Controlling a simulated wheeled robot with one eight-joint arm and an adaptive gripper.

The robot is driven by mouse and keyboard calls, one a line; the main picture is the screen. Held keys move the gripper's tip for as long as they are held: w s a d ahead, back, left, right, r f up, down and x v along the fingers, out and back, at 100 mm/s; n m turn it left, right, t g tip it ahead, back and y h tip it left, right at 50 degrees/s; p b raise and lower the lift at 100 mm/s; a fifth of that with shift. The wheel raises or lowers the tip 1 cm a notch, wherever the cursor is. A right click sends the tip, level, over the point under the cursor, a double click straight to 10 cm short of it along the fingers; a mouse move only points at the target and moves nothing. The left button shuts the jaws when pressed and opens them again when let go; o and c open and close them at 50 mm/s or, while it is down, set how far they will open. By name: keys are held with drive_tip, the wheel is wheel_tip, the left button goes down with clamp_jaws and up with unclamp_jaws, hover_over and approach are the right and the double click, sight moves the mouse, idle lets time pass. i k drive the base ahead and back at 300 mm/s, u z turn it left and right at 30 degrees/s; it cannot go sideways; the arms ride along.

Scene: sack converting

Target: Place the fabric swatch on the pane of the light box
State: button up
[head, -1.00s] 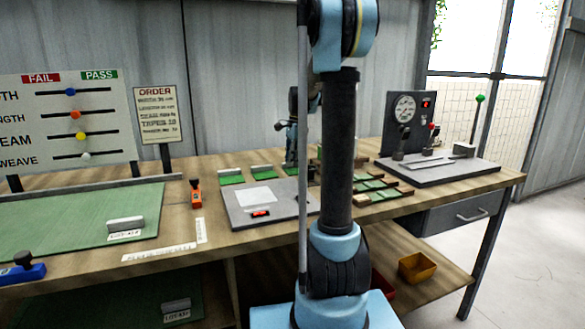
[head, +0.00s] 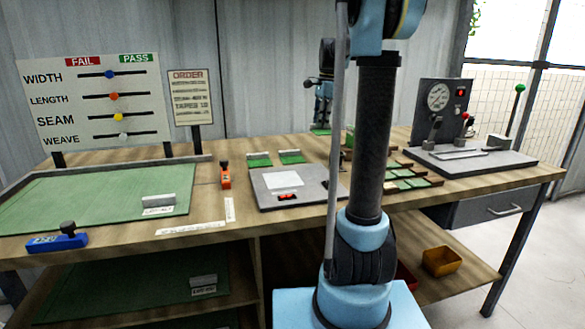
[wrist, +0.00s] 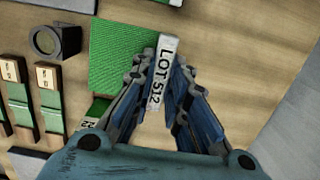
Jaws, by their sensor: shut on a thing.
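The fabric swatch is a green square (wrist: 122,58) with a white edge tag (wrist: 167,60) reading LOT 512. My gripper (wrist: 160,78) is shut on the tag, with the green cloth to the left of the fingers in the wrist view. In the head view my gripper (head: 323,108) is at the back of the bench, with the green swatch (head: 320,131) under it. The light box (head: 258,190) is a flat grey slab with a white pane (head: 283,180) and a red switch. It lies nearer than my gripper, and nothing lies on its pane.
Two more green swatches (head: 291,157) lie behind the light box. Wooden strips with green samples (head: 412,180) lie to its right. A dark loupe (wrist: 55,40) stands near the held swatch. A gauge press (head: 440,110) stands at the right, an orange tool (head: 225,175) at the left.

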sight(283, 179)
drive_tip(key=k, duration=1.2)
drive_tip(key=u, duration=0.1)
drive_tip(key=i, duration=0.6)
drive_tip(key=u, duration=0.25)
